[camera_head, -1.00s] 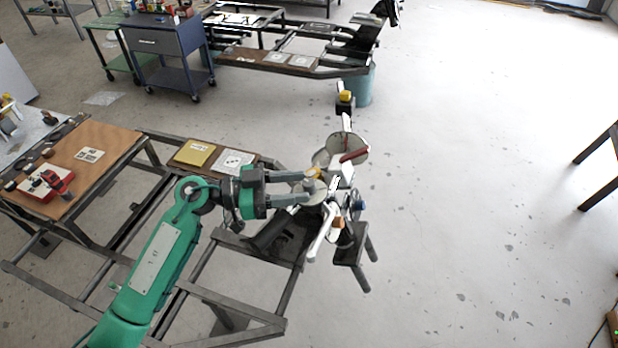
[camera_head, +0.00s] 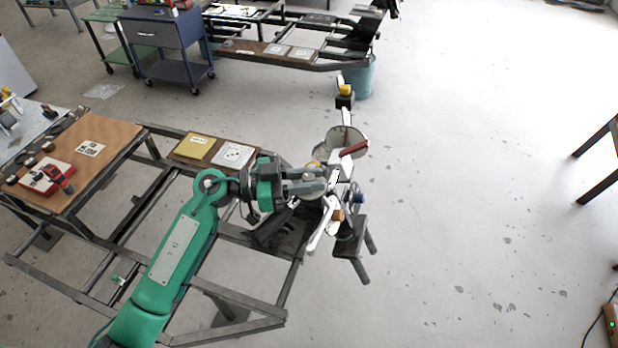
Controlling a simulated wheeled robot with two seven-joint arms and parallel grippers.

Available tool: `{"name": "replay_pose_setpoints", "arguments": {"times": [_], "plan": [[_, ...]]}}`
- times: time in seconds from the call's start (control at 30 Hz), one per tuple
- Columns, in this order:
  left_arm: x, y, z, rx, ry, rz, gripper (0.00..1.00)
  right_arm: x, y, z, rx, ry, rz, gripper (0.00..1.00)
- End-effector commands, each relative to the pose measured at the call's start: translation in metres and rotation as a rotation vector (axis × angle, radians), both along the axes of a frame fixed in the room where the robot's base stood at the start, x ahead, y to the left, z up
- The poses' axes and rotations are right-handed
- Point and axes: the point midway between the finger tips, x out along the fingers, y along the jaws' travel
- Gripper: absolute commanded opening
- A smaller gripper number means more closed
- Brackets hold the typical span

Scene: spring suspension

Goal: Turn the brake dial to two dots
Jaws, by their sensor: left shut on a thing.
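The spring suspension assembly (camera_head: 345,165) stands at the end of the dark metal frame, with white arms, a red-brown part, an orange-tipped lever and a blue knob. My left gripper (camera_head: 318,184) reaches in from the left and is shut at the assembly's left side. It is shut on the brake dial, a small grey round part, which the fingers mostly cover. The dots on the dial are too small or hidden to read. My right gripper is not in view.
A brown workbench (camera_head: 105,140) with a red tool (camera_head: 60,180) is at the left. A yellow pad (camera_head: 194,147) and white sheet (camera_head: 233,156) lie on the frame. A blue cart (camera_head: 163,35) stands behind.

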Motion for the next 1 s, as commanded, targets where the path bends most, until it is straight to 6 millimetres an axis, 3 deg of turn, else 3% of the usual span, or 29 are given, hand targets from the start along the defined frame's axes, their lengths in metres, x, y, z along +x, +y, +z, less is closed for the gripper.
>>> {"name": "replay_pose_setpoints", "arguments": {"times": [0.27,0.53,1.0], "plan": [[0.001,0.001,0.0,0.002,-0.008,-0.074,0.0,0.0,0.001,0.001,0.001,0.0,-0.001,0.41],[0.002,0.001,-0.001,-0.004,-0.031,-0.275,0.0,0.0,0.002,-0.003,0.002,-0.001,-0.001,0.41],[0.002,0.0,-0.004,-0.02,-0.079,-0.709,0.0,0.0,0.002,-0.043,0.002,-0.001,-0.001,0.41]]}}
